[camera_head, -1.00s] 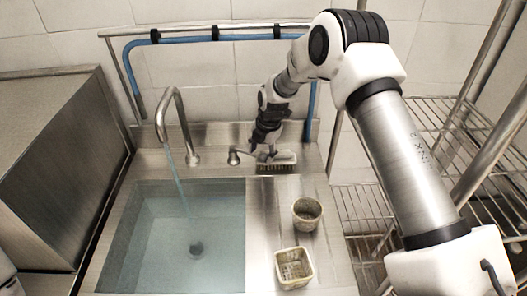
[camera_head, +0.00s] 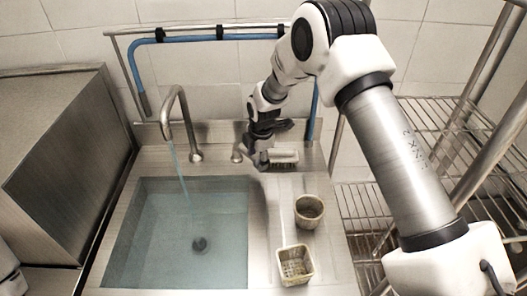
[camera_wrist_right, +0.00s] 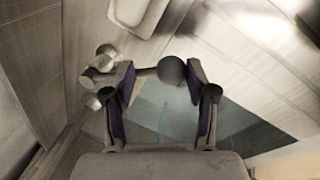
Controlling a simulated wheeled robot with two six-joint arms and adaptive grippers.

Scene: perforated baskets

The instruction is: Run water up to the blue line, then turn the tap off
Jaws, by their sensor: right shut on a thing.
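A steel spout (camera_head: 172,106) stands behind the sink basin (camera_head: 121,243), and a thin blue stream (camera_head: 180,177) runs from it into the water (camera_head: 170,220). The water covers the basin floor and the drain; I cannot make out a blue line. The tap lever's base (camera_head: 237,156) is right of the spout. My right gripper (camera_head: 262,163) is shut on the tap lever, whose round knob (camera_wrist_right: 172,70) shows at the fingers in the right wrist view; the fingers partly hide the lever in the head view. My left gripper is not in view.
A round basket (camera_head: 309,211) and a square basket (camera_head: 296,267) stand on the counter right of the basin. A blue hose (camera_head: 190,40) hangs on a rail behind; a wire rack (camera_head: 435,130) is at right.

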